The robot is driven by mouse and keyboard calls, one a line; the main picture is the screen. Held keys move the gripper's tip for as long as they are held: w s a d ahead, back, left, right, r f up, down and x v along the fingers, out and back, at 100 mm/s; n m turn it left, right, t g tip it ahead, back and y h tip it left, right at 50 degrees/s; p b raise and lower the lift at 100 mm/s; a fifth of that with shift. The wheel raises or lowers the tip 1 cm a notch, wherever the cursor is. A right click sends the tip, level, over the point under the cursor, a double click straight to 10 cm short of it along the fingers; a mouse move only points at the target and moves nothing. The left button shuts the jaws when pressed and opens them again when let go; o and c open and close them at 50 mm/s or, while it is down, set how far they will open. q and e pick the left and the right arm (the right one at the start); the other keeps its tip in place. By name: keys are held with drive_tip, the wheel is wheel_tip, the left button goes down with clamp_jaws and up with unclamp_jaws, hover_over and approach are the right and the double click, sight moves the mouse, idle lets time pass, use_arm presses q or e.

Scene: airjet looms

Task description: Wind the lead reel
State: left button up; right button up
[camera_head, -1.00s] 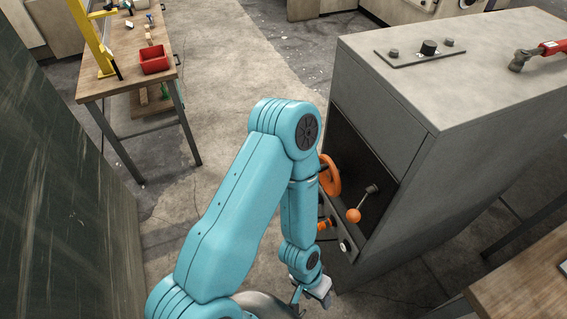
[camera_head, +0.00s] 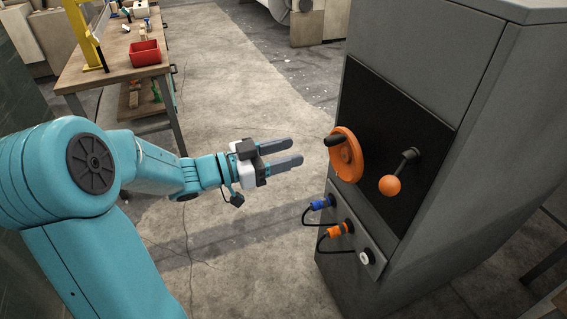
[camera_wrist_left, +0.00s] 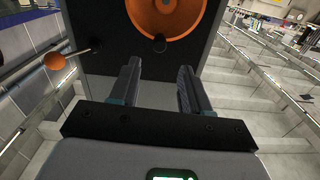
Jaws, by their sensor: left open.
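An orange reel wheel (camera_head: 347,154) with a dark crank knob is mounted on the black front panel of the grey cabinet. It also shows at the top of the left wrist view (camera_wrist_left: 168,14), with its dark knob below its centre. My left gripper (camera_head: 296,152) is open and empty. It points at the cabinet from the left, with a gap between its fingertips and the wheel. In the left wrist view its two fingers (camera_wrist_left: 160,82) stand apart below the wheel. My right gripper is not in view.
A lever with an orange ball (camera_head: 390,186) sticks out right of the wheel. Blue (camera_head: 321,203) and orange plugs (camera_head: 338,230) with black leads sit on the strip below. A workbench with a red bin (camera_head: 145,52) stands at the back left. The floor between is clear.

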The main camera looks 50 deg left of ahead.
sight(326, 143)
use_arm(q)
drive_tip(key=shift+b+x, duration=0.35)
drive_tip(key=shift+x, duration=4.4)
drive_tip(key=c, duration=0.9)
drive_tip(key=shift+o, duration=0.2)
